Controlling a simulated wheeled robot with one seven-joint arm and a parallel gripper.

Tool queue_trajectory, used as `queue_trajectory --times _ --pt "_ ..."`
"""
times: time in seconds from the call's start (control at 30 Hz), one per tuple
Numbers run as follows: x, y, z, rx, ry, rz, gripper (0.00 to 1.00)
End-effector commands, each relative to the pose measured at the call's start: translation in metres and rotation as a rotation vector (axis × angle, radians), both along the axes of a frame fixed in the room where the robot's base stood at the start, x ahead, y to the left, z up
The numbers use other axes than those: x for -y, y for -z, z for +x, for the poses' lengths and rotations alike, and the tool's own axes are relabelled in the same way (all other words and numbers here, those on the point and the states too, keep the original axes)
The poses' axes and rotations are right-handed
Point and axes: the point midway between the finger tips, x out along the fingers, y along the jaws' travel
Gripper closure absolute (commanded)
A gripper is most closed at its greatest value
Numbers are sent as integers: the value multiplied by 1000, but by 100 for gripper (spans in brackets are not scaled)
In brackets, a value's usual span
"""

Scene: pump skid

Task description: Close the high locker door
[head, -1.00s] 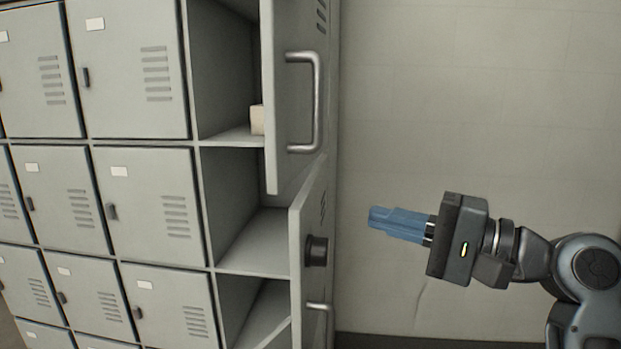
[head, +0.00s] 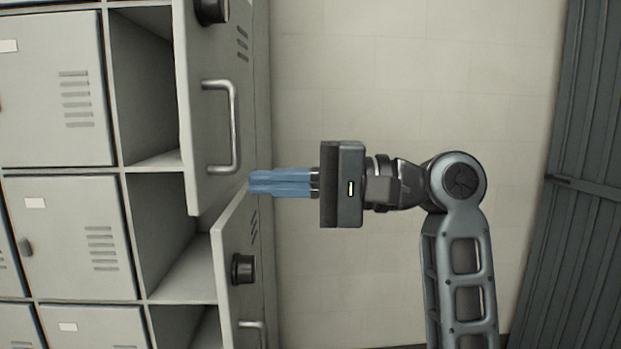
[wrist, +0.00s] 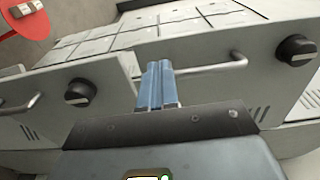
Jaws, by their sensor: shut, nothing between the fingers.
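The high locker door (head: 205,130) stands open at the upper right of the locker bank, with a bar handle (head: 236,128) and a black knob (head: 212,10) above it. My gripper (head: 252,183) is shut and empty, its blue fingers pointing left near the lower right part of this door. I cannot tell if the tips touch it. In the wrist view the fingers (wrist: 158,85) point at grey door faces, with a bar handle (wrist: 215,67) and black knob (wrist: 297,50) to their right.
A lower locker door (head: 230,290) also stands open, with its own knob (head: 243,268). Shut lockers (head: 80,235) fill the left. A bare wall (head: 400,80) lies behind my arm, and a dark ribbed panel (head: 590,180) stands at far right. A red round object (wrist: 25,22) shows in the wrist view.

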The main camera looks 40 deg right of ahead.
Motion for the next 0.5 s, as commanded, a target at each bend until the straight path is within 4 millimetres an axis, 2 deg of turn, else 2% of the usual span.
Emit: queue_trajectory --times 0.2,0.5 --pt "-28 -1 26 0 -3 0 100" --pt "-44 0 41 0 1 -1 100"
